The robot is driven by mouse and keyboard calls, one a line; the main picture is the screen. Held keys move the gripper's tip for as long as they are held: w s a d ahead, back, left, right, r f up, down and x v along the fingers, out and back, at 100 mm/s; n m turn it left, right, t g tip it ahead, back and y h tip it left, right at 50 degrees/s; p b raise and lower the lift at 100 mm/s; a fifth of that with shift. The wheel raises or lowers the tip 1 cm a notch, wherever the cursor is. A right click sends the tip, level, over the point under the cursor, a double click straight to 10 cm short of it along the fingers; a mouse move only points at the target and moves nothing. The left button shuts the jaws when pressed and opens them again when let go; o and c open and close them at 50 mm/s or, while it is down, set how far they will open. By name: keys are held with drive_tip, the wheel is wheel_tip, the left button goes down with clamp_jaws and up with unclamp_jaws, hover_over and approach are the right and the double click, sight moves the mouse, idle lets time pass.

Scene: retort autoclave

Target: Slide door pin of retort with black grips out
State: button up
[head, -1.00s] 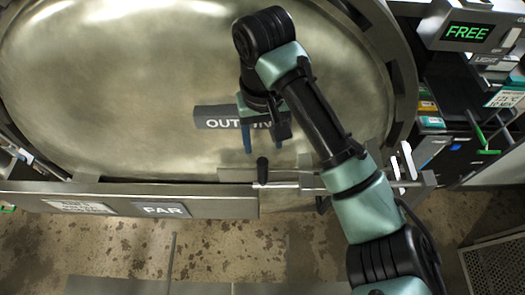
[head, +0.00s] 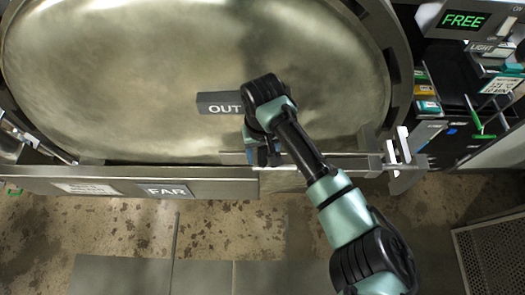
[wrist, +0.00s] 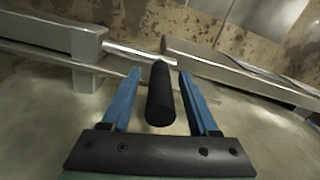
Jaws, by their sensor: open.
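The retort door (head: 150,90) is a large round metal dish with an "OUT" label plate. Its door pin (head: 340,162) is a metal rod lying across the lower edge of the door at the right. In the wrist view the pin (wrist: 140,54) runs behind a black grip (wrist: 161,95) that points toward me. My gripper (wrist: 157,95) is open, with one blue finger on each side of the black grip and gaps visible. In the head view my gripper (head: 262,155) is at the pin's left end, and my arm hides the grip.
A metal beam (head: 200,182) with a "FAR" label runs below the door. A bracket (head: 398,155) stands at the pin's right end. A panel (head: 468,22) reading "FREE" and shelves are at the right. The stained floor below is open.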

drive_tip(key=shift+c, duration=0.2)
clamp_jaws()
idle(1.1)
